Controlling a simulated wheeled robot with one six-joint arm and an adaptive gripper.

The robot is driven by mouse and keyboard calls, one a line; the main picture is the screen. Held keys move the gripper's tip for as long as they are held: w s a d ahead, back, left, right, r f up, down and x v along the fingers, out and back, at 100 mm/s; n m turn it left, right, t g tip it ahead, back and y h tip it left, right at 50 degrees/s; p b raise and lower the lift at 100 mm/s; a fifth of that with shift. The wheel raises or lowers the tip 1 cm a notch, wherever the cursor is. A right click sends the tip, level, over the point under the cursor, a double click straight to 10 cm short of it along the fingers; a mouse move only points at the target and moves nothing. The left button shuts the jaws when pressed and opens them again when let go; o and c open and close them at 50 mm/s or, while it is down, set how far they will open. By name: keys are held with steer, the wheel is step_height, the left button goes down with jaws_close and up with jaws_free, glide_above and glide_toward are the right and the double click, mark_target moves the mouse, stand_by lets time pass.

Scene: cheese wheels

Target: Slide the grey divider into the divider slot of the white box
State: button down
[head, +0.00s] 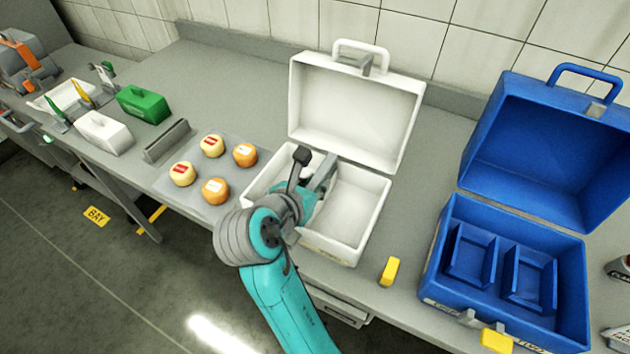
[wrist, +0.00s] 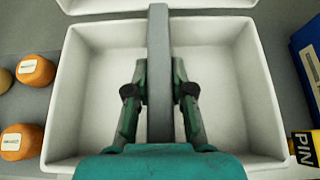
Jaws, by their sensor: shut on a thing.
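The white box (head: 372,218) stands open on the bench with its lid (head: 350,110) raised at the back. My gripper (head: 312,196) is over the left-middle of the box, shut on the grey divider (head: 325,172). In the wrist view, the divider (wrist: 159,60) is a long upright-looking grey bar between the two fingers (wrist: 160,95), running front to back across the box (wrist: 243,100). Its far end overlaps the back wall in the picture. I cannot tell whether its lower edge is in the slot; the slot is hidden.
Several cheese wheels (head: 215,191) sit on a grey mat (head: 197,207) left of the box. A grey holder (head: 167,141) is beyond them. A yellow block (head: 389,271) lies at the box's front right. An open blue box (head: 440,270) stands to the right.

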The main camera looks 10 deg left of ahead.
steer(key=shift+f, duration=0.4)
steer(key=c, duration=0.9)
jaws_free()
steer(key=v, duration=1.2)
steer(key=shift+s, duration=0.15)
